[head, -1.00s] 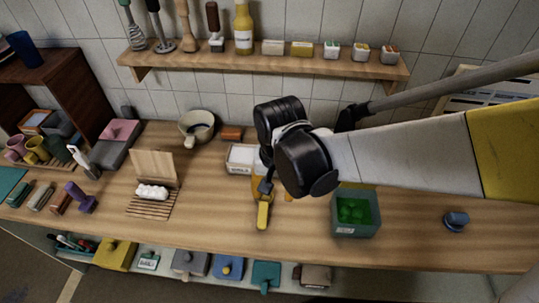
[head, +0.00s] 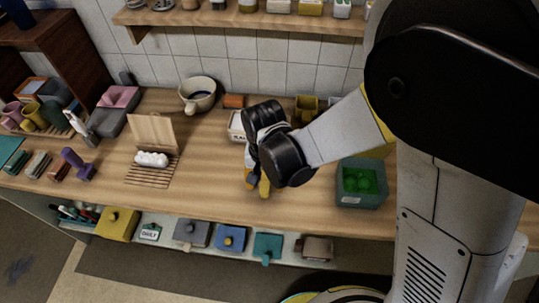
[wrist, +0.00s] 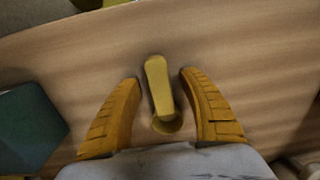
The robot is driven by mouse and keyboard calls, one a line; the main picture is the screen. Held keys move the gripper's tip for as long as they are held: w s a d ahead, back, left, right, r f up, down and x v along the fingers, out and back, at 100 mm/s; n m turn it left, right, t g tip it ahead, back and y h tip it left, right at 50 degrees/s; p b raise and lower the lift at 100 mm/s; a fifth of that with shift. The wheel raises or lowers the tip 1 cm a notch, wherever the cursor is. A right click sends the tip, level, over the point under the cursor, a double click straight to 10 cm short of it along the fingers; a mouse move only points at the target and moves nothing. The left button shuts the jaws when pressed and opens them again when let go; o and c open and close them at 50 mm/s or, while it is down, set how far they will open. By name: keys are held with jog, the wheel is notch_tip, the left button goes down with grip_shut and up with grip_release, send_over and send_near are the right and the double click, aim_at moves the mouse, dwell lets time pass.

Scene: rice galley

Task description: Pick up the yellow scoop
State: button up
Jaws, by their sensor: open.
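The yellow scoop (wrist: 158,85) lies on the wooden counter in the wrist view. Its handle points up in the picture, and its round bowl is at the lower end, near the palm. My gripper (wrist: 160,77) is open, with one orange finger on each side of the scoop and visible gaps to both. Whether the fingertips touch the counter cannot be told. In the head view, my gripper (head: 256,184) is low over the counter's middle and hides most of the scoop.
A green bin (head: 361,195) stands right of my gripper and a white container (head: 236,127) behind it. A wooden rack (head: 150,180) with white pieces is to the left. A pale pot (head: 197,94) stands farther back. The counter between rack and gripper is clear.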

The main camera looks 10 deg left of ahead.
jog(key=shift+f, duration=0.45)
jog(key=shift+r, duration=0.1)
grip_shut()
jog(key=shift+r+p, duration=0.3)
jog(key=shift+r, duration=0.25)
jog(key=r+p, duration=0.1)
jog(key=r, duration=0.1)
jog(key=d+r+p, duration=0.1)
jog(key=r, duration=0.1)
jog(key=shift+d, duration=0.15)
jog(key=d+r+p, duration=0.3)
jog(key=d+r, duration=0.3)
jog(key=d, duration=0.4)
jog(key=shift+w+d, duration=0.15)
jog(key=shift+d, duration=0.05)
